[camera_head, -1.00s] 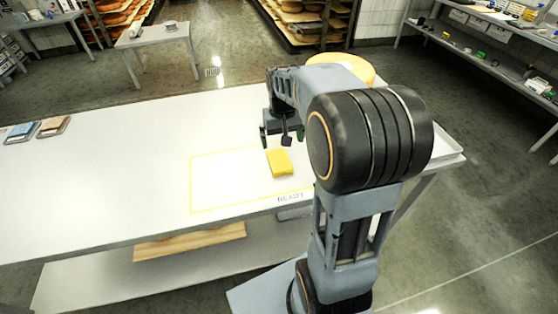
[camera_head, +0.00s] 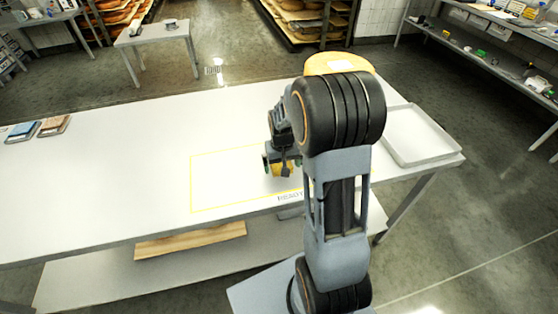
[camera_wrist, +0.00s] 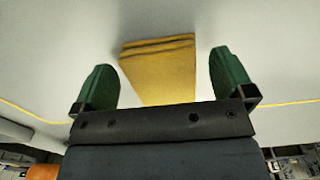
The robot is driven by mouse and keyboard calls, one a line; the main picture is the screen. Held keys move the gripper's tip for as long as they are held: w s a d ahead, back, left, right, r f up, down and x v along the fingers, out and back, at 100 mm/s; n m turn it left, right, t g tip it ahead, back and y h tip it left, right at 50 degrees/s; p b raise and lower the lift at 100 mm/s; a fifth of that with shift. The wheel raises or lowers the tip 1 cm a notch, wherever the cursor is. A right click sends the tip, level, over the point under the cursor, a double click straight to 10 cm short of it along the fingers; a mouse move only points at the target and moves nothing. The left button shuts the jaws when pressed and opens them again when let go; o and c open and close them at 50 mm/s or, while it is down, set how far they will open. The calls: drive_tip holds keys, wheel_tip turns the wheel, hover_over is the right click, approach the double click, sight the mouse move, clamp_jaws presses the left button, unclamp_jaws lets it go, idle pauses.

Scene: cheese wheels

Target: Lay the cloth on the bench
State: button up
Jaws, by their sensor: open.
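The folded yellow cloth (camera_head: 283,171) lies on the white bench (camera_head: 120,165), inside the yellow outlined rectangle marked READY. My gripper (camera_head: 279,166) is over the cloth and hides part of it in the head view. In the wrist view the cloth (camera_wrist: 160,68) shows its folded edge, between and beyond the two green fingertips. My gripper (camera_wrist: 165,78) is open, with a gap on each side of the cloth. I cannot tell how far the fingertips are above the bench.
A pale shallow tray (camera_head: 421,137) stands on the bench's right end. An orange cheese wheel (camera_head: 338,64) is partly hidden behind my arm. Blue (camera_head: 22,131) and pinkish (camera_head: 54,125) items lie in small trays at the far left. The bench's middle left is clear.

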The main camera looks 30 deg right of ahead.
drive_tip(key=shift+f, duration=0.4)
drive_tip(key=c, duration=1)
drive_tip(key=shift+r, duration=0.15)
drive_tip(key=shift+r, duration=0.3)
wheel_tip(320, 180, up, 2)
drive_tip(key=shift+r+b, duration=0.2)
drive_tip(key=shift+b, duration=0.15)
drive_tip(key=s+a+r+b, duration=0.1)
drive_tip(key=s+a+r, duration=0.1)
drive_tip(key=s+r, duration=0.7)
drive_tip(key=s, duration=0.4)
drive_tip(key=shift+s+a+r, duration=0.3)
drive_tip(key=shift+s+r, duration=0.1)
